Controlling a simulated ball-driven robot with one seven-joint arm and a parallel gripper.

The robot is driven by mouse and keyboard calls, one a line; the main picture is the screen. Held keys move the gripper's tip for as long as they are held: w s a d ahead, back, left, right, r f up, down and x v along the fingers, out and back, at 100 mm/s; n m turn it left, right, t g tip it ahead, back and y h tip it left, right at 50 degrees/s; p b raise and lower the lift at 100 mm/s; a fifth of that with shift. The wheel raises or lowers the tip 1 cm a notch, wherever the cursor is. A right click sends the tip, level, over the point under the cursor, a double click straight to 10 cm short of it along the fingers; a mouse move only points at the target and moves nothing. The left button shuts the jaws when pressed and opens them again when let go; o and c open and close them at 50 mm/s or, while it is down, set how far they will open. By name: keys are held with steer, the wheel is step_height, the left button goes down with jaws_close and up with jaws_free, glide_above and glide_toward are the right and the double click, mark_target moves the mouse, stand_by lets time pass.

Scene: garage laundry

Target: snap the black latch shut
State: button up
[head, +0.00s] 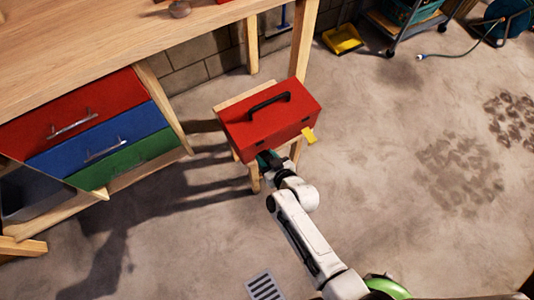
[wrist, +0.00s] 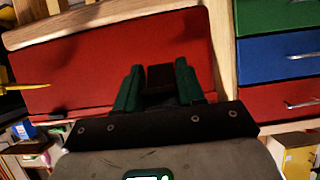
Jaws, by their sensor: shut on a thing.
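A red toolbox (head: 272,122) with a black carry handle (head: 269,101) on top sits on a small wooden stand; its lid looks down. Its red front fills much of the wrist view (wrist: 90,65). My gripper (head: 266,158) is at the lower left of the toolbox front. In the wrist view, its green fingers (wrist: 158,88) are closed on a dark block, the black latch (wrist: 160,76), against the red front. The fingers partly hide the latch, so I cannot tell whether it is snapped. A yellow tab (head: 309,135) sticks out at the toolbox's right front corner.
A wooden workbench (head: 110,35) with red, blue and green drawers (head: 95,142) stands on the left, close to the toolbox. A yellow dustpan (head: 342,40) and a wheeled cart (head: 405,18) are at the back.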

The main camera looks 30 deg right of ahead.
steer(key=shift+w+r+g+p, duration=0.15)
steer(key=shift+r+g+p, duration=0.2)
steer(key=shift+g+p, duration=0.45)
steer(key=shift+w+r+g+b, duration=0.3)
steer(key=shift+g, duration=0.65)
steer(key=shift+w+r+g+b, duration=0.25)
steer(key=shift+g, duration=0.7)
steer(key=shift+w+r+g, duration=0.1)
steer(key=shift+w+g, duration=0.05)
steer(key=shift+g, duration=0.65)
steer(key=o, duration=1)
steer(key=shift+c, duration=0.2)
steer(key=p+v, duration=0.2)
steer(key=v, duration=0.8)
steer(key=shift+r+p, duration=0.35)
steer(key=shift+r, duration=0.1)
